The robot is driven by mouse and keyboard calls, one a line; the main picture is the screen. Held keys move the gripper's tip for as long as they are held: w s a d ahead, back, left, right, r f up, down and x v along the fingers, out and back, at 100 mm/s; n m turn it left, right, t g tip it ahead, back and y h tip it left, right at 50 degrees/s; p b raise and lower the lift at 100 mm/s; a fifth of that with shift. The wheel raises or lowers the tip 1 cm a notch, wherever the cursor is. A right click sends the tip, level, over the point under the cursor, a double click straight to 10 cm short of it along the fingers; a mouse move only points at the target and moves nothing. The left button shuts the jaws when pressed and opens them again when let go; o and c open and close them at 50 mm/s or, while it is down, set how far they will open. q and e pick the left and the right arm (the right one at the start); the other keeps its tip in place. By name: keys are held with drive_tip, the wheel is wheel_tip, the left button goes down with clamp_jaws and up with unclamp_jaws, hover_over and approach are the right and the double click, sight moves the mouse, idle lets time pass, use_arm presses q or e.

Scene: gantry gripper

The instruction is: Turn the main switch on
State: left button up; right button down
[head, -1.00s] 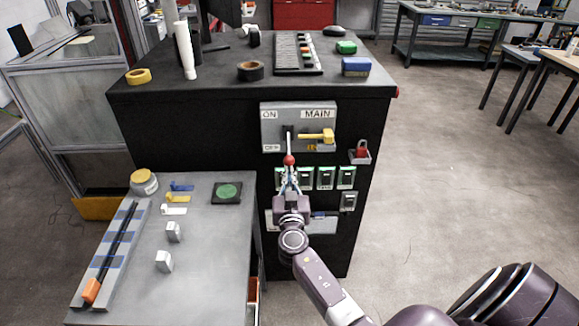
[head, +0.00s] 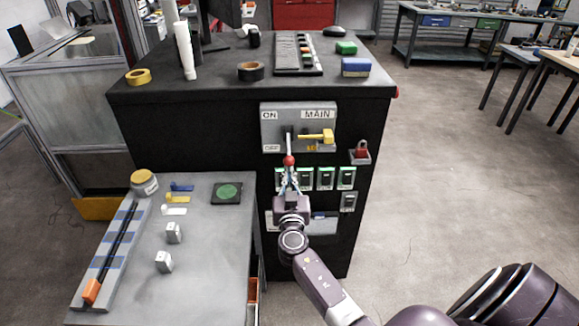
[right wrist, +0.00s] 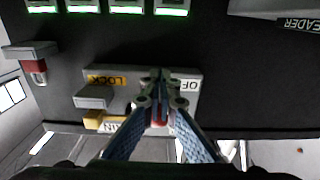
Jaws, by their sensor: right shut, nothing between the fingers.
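The grey main switch plate (head: 270,132), marked ON, OFF and MAIN, is on the front of the black cabinet. Its lever with a red knob (head: 289,160) points down, towards the OFF side. A yellow handle (head: 318,137) sticks out right of the lever, by the lock label. My right gripper (head: 289,171) is just below the red knob, shut and holding nothing. In the right wrist view the image is upside down; the gripper's fingertips (right wrist: 160,85) meet in front of the plate, and a bit of the red knob (right wrist: 160,118) shows between the fingers. Whether they touch it is unclear. My left gripper is out of view.
Several green-lit switches (head: 326,178) sit below the plate. A red padlock (head: 361,149) rests in a holder at right. A grey side bench (head: 205,270) with small switches and a slider stands at front left. The floor to the right is open.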

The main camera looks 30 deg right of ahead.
drive_tip(key=shift+r+p, duration=2.75)
drive_tip(key=shift+r, duration=1.5)
drive_tip(key=shift+s+f, duration=0.1)
drive_tip(key=shift+f, duration=0.2)
drive_tip(key=shift+s+a+f+b, duration=0.3)
drive_tip(key=shift+f+b, duration=0.1)
drive_tip(key=shift+b, duration=0.25)
drive_tip(key=shift+s+a+f+b, duration=0.25)
drive_tip(key=shift+s+f+b, duration=0.05)
drive_tip(key=shift+s+b, duration=0.2)
drive_tip(key=b, duration=0.2)
approach(289, 151)
drive_tip(key=shift+s+a+r, duration=0.1)
drive_tip(key=shift+s+a, duration=0.3)
drive_tip(key=shift+s, duration=0.05)
